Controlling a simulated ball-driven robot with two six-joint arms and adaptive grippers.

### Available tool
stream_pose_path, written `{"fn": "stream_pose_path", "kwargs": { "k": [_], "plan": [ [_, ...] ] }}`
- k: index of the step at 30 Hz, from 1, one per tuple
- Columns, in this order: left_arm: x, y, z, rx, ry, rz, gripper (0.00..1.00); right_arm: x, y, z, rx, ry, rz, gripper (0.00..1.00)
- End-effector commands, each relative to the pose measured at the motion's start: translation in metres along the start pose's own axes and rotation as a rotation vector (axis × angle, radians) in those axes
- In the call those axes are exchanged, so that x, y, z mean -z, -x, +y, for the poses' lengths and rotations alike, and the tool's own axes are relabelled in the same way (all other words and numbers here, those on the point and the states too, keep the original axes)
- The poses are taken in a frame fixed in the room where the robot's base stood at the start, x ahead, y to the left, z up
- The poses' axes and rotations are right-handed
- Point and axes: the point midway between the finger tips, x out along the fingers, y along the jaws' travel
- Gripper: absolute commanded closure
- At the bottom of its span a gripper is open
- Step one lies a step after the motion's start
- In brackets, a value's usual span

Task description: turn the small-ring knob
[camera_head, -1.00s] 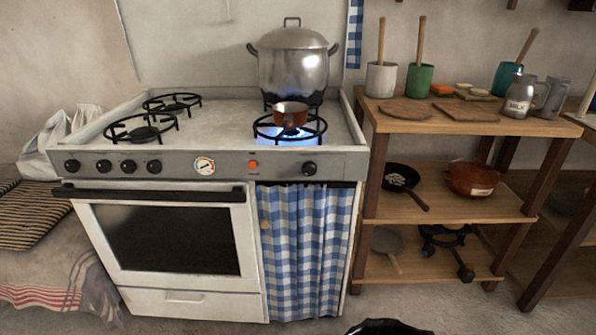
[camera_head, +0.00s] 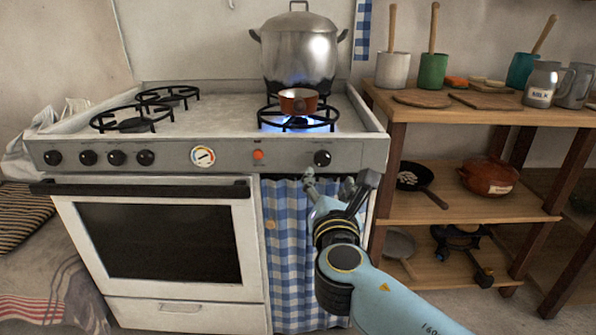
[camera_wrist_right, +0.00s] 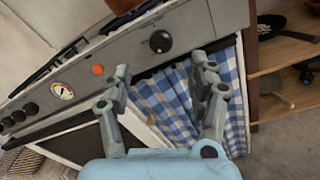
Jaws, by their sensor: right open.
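The stove's front panel (camera_head: 225,157) carries several black knobs. One black knob (camera_head: 322,158) sits alone at the right end, below the lit right front burner (camera_head: 299,119). In the right wrist view this knob (camera_wrist_right: 161,41) is ahead of the fingers, slightly above the gap between them. My right gripper (camera_head: 328,184) is open and empty, just below that knob and in front of the checked curtain; it does not touch the knob. Its two fingers also show in the right wrist view (camera_wrist_right: 163,82). My left gripper is not in view.
A copper pot (camera_head: 298,101) stands on the lit burner, with a large steel pot (camera_head: 298,54) behind it. An orange button (camera_head: 258,155) and a dial (camera_head: 203,156) are left of the knob. A wooden shelf (camera_head: 470,114) stands close on the right.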

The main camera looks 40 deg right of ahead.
Motion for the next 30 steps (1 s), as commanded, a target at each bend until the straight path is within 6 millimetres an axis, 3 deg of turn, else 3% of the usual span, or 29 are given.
{"fn": "stream_pose_path", "kwargs": {
  "k": [8,21,30],
  "plan": [
    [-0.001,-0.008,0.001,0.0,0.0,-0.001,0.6,0.007,-0.007,0.0,-0.002,-0.008,-0.002,0.4],
    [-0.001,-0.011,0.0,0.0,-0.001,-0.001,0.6,0.007,-0.087,-0.001,-0.001,-0.009,-0.002,0.4],
    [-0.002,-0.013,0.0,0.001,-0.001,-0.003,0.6,0.008,-0.11,-0.001,0.0,-0.01,0.001,0.4]
  ]
}}
